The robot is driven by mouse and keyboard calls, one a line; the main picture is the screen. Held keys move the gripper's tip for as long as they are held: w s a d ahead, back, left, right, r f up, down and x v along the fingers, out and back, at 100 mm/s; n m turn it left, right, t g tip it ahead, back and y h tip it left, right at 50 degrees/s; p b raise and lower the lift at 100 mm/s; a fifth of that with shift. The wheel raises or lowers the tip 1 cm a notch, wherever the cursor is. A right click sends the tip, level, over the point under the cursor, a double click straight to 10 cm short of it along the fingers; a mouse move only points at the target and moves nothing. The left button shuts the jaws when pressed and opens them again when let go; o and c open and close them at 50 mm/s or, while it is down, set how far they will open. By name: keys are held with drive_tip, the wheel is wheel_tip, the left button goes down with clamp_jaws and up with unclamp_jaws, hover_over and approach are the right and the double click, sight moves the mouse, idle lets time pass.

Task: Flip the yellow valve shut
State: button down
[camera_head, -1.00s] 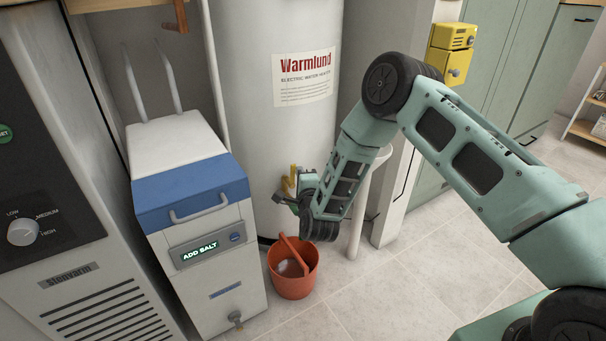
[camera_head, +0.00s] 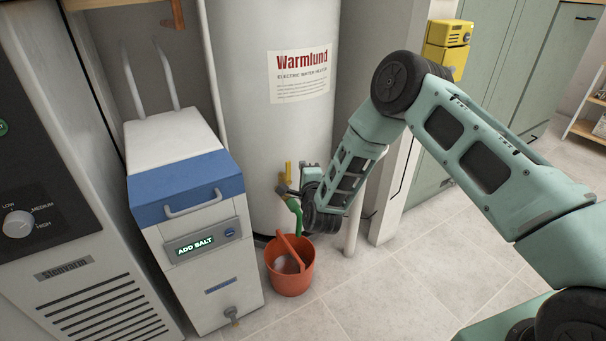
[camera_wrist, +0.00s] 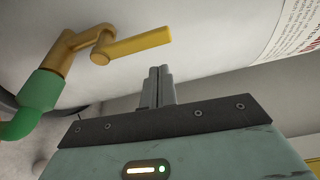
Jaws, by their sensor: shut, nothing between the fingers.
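The yellow valve handle (camera_head: 288,172) stands upright on the brass tap (camera_head: 283,189) at the front of the white water heater (camera_head: 283,130). In the wrist view the handle (camera_wrist: 135,45) lies across the upper left, joined to the tap body (camera_wrist: 62,52). A green hose end (camera_head: 295,208) hangs from the tap and also shows in the wrist view (camera_wrist: 38,92). My gripper (camera_wrist: 160,72) is shut and empty. Its fingertips are just below the handle in the wrist view, with a visible gap. In the head view my wrist is just right of the tap.
An orange bucket (camera_head: 290,278) stands on the floor below the tap. A white and blue salt unit (camera_head: 205,264) is close on the left. A white pipe (camera_head: 353,225) rises right of the heater. The tiled floor (camera_head: 400,285) on the right is clear.

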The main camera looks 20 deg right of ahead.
drive_tip(key=s+p, duration=0.3)
drive_tip(key=s, duration=0.6)
drive_tip(key=shift+s+d+p, duration=0.3)
drive_tip(key=shift+d+p, duration=0.05)
drive_tip(key=shift+p, duration=0.05)
